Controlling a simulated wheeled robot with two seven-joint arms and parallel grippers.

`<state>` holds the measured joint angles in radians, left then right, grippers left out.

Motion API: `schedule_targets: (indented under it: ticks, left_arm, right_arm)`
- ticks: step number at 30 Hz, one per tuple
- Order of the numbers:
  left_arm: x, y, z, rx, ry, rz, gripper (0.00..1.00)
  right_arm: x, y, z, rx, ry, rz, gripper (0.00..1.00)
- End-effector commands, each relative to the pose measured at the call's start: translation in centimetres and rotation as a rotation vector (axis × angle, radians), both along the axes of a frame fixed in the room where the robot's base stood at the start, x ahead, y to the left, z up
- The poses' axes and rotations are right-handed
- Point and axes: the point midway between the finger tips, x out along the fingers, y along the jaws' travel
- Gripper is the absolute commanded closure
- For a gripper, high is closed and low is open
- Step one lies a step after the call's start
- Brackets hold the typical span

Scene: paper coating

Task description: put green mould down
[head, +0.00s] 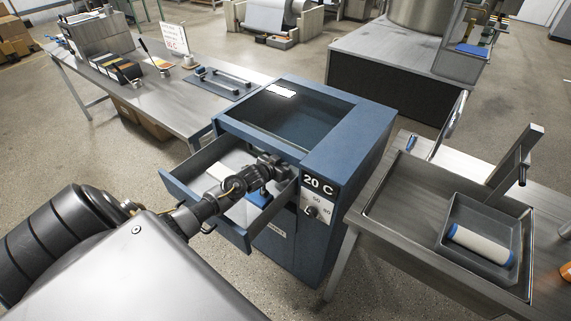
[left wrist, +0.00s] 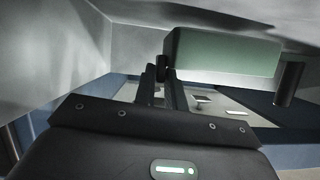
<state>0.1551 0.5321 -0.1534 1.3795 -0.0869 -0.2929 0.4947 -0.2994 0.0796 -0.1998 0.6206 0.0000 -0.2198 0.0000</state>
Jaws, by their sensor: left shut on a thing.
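The green mould (left wrist: 222,52) is a pale green block near the top of the left wrist view. My left gripper (left wrist: 226,78) is shut on it, with one dark finger on each side. In the head view my left gripper (head: 272,165) is over the open drawer (head: 178,190) of the blue cabinet (head: 345,135), near the cabinet's front. The mould cannot be made out there, hidden by the gripper and wrist. Whether the mould touches any surface cannot be told. My right gripper is in neither view.
Drawer walls stand close around my left gripper. White sheets and a small blue item (head: 258,197) are in the drawer. A steel sink table (head: 395,210) with a grey tray (head: 450,219) and white roller (head: 481,245) stands right. A bench (head: 185,108) stands back left.

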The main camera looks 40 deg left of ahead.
Motion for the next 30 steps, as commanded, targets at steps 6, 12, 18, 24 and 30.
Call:
schedule_targets:
  ticks: [6, 12, 18, 24, 30]
  left_arm:
    - [-0.4, -0.3, -1.3, -0.004, 0.017, -0.004, 0.83]
    - [-0.5, -0.4, -1.6, -0.004, 0.023, -0.005, 0.66]
    - [-0.6, -0.6, -1.7, -0.006, 0.025, -0.006, 0.66]
    - [-1.1, -0.6, -0.4, -0.006, 0.027, -0.008, 0.66]
    - [-4.8, -0.5, 1.4, -0.002, 0.018, -0.005, 0.66]
  right_arm:
    - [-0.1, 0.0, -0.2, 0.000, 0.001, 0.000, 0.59]
    - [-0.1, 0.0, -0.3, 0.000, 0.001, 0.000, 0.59]
    - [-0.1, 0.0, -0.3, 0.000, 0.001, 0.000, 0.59]
    - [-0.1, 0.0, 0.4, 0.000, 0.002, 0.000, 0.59]
    - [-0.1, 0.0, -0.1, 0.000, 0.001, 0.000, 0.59]
